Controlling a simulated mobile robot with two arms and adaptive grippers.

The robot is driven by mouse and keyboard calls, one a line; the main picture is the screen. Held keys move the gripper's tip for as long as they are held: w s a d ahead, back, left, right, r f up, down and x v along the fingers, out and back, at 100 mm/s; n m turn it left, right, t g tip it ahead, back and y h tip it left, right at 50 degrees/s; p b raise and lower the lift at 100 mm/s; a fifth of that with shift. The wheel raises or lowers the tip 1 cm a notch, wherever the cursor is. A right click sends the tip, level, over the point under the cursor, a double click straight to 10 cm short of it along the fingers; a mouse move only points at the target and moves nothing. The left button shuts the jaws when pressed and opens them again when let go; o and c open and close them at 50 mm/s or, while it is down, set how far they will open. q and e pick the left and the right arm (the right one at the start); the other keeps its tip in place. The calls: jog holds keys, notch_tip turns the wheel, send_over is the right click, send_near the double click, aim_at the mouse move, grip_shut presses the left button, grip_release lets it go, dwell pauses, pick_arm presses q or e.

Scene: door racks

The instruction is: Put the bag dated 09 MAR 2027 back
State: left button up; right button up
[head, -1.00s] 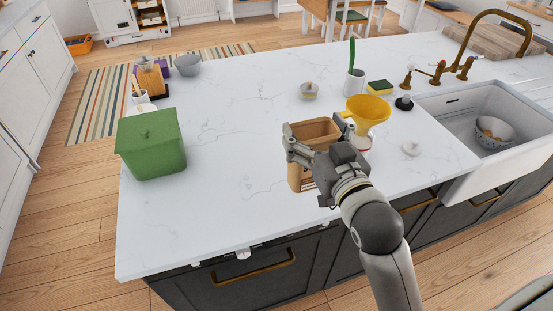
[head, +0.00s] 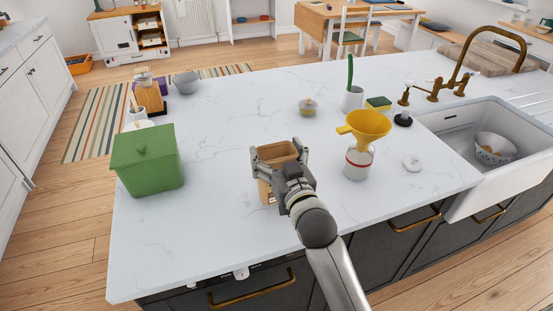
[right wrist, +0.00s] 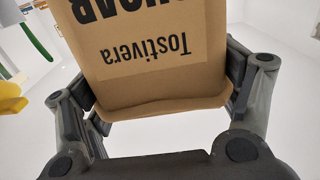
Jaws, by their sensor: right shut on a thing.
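A brown paper bag (head: 274,157) is between the fingers of my right gripper (head: 280,170) over the white island counter. My right gripper is shut on it, with a finger on each side. In the right wrist view the bag (right wrist: 155,60) shows upside-down print reading "Tostivera" and part of "SUGAR". No date on it is visible in these frames. I cannot tell whether the bag's bottom touches the counter. My left gripper is not in view.
A yellow funnel (head: 368,123) sits on a glass jar (head: 357,162) right of the bag. A green bin (head: 147,160) stands at the left. The sink (head: 500,135) is at the right. The counter (head: 215,215) between bin and bag is clear.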

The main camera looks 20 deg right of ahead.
notch_tip(320, 180, down, 2)
jog(key=shift+f, duration=0.1)
jog(key=shift+f, duration=0.1)
jog(key=o, duration=1.4)
jog(key=shift+o, duration=0.2)
